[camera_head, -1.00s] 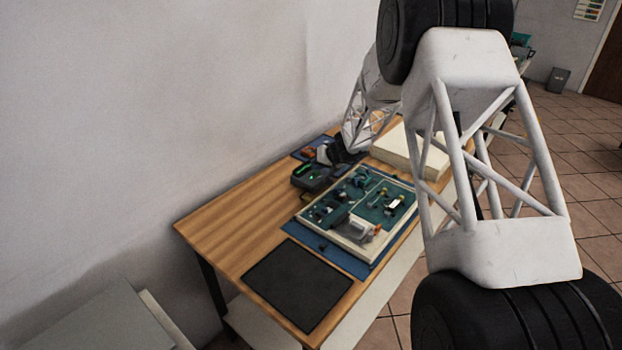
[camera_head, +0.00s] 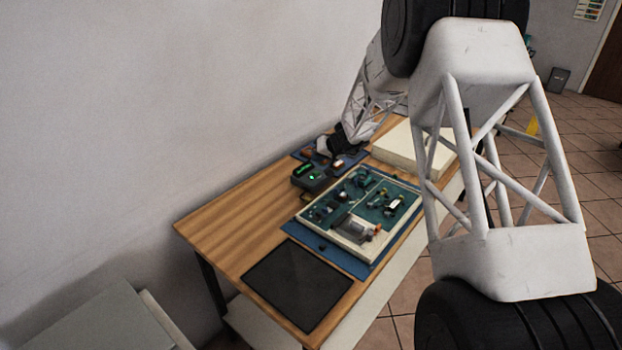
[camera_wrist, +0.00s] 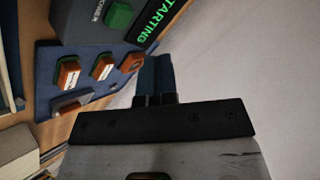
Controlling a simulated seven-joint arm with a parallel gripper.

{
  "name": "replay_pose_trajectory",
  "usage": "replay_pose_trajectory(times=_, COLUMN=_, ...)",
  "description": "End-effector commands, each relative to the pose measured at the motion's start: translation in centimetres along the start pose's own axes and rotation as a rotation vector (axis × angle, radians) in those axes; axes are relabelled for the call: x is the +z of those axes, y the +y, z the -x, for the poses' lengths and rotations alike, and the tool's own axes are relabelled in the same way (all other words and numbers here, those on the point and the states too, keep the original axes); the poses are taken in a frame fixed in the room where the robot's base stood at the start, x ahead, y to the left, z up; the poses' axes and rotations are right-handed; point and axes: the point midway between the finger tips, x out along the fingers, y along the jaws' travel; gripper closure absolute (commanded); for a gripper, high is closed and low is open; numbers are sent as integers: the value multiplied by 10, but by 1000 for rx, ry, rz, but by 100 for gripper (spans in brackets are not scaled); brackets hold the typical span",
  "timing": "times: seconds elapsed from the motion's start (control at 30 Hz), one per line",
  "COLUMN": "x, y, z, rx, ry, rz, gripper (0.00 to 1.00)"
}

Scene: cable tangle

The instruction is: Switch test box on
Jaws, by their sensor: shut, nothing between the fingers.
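The test box (camera_head: 308,179) is a dark grey box at the back of the wooden table, with a lit green spot on top. In the wrist view its green button (camera_wrist: 118,15) sits beside the partly cut-off word "POWER", and its dark display (camera_wrist: 155,20) reads "STARTING" in green letters. My gripper (camera_wrist: 155,62) has its blue fingers shut together with nothing between them. The fingertips are beside the box, apart from the button. In the head view the wrist is just behind and right of the box, and the fingertips are too small to make out.
A framed board (camera_head: 365,212) with green areas and parts sits in front on a blue mat. A dark mat (camera_head: 298,285) and a cream block (camera_head: 400,145) are also on the table. The table's left part is bare.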

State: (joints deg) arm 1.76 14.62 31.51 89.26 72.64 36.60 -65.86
Motion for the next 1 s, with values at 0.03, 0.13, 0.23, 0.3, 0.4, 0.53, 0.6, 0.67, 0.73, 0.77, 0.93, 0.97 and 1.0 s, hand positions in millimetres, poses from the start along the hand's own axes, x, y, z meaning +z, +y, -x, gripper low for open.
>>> replay_pose_trajectory(times=0.03, x=-2, y=-2, z=3, rx=0, ry=1, rz=2, gripper=100)
replay_pose_trajectory(times=0.13, x=-6, y=-6, z=8, rx=0, ry=1, rz=2, gripper=100)
replay_pose_trajectory(times=0.23, x=-9, y=-9, z=13, rx=0, ry=1, rz=1, gripper=100)
replay_pose_trajectory(times=0.3, x=-11, y=-11, z=16, rx=0, ry=1, rz=2, gripper=100)
replay_pose_trajectory(times=0.4, x=-13, y=-13, z=18, rx=1, ry=0, rz=1, gripper=100)
replay_pose_trajectory(times=0.53, x=-13, y=-14, z=19, rx=1, ry=0, rz=0, gripper=100)
replay_pose_trajectory(times=0.6, x=-13, y=-14, z=19, rx=1, ry=0, rz=0, gripper=100)
replay_pose_trajectory(times=0.67, x=-13, y=-13, z=19, rx=1, ry=0, rz=0, gripper=100)
replay_pose_trajectory(times=0.73, x=-13, y=-13, z=19, rx=1, ry=0, rz=0, gripper=100)
replay_pose_trajectory(times=0.77, x=-13, y=-14, z=19, rx=1, ry=0, rz=1, gripper=100)
replay_pose_trajectory(times=0.93, x=-12, y=-18, z=25, rx=1, ry=-4, rz=2, gripper=100)
replay_pose_trajectory(times=0.97, x=-12, y=-20, z=28, rx=1, ry=-6, rz=2, gripper=100)
replay_pose_trajectory(times=1.0, x=-11, y=-23, z=32, rx=2, ry=-9, rz=4, gripper=100)
